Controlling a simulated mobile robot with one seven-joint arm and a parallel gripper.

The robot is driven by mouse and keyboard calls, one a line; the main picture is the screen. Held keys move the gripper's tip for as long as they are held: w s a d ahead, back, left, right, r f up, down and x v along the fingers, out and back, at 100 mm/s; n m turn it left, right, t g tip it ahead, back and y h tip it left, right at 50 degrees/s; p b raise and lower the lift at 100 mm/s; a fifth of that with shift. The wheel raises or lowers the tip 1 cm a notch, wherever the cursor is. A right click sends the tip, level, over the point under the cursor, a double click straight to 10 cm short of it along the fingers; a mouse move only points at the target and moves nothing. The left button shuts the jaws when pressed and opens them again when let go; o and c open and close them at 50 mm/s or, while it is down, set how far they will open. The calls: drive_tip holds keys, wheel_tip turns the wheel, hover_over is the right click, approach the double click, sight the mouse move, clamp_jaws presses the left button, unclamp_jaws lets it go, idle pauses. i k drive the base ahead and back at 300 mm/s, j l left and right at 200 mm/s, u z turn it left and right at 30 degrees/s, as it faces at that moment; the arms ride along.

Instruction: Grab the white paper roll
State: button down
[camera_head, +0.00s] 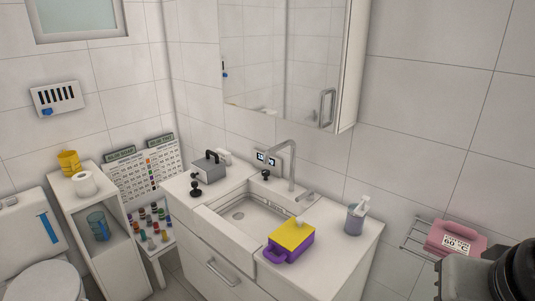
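The white paper roll (84,184) stands upright on top of the narrow white shelf unit (98,190) at the left, between the toilet and the washbasin cabinet. A yellow cup (69,162) stands just behind it on the same top. My gripper is not in view. Only a dark part of my arm shows at the bottom right corner, far across the room from the roll.
The toilet (50,280) is at the lower left. The washbasin cabinet (215,279) fills the middle, with a purple and yellow box (290,240) and a soap dispenser (355,218) on top. A small table with colored bottles (155,225) stands beside the shelf.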

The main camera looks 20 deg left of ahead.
sight(85, 183)
drive_tip(key=u, duration=2.2)
drive_tip(key=i+j+z, duration=0.15)
drive_tip(key=i, duration=0.4)
drive_tip(key=i+j+z, duration=0.1)
drive_tip(key=i, duration=0.5)
drive_tip(key=i+j+z, duration=0.15)
drive_tip(key=i+j, duration=0.15)
drive_tip(key=i, duration=0.25)
drive_tip(key=i+j+z, duration=0.1)
drive_tip(key=i+j, duration=0.2)
drive_tip(key=i, duration=0.25)
drive_tip(key=i+j+z, duration=0.15)
drive_tip(key=i+j, duration=0.2)
drive_tip(key=i, duration=0.15)
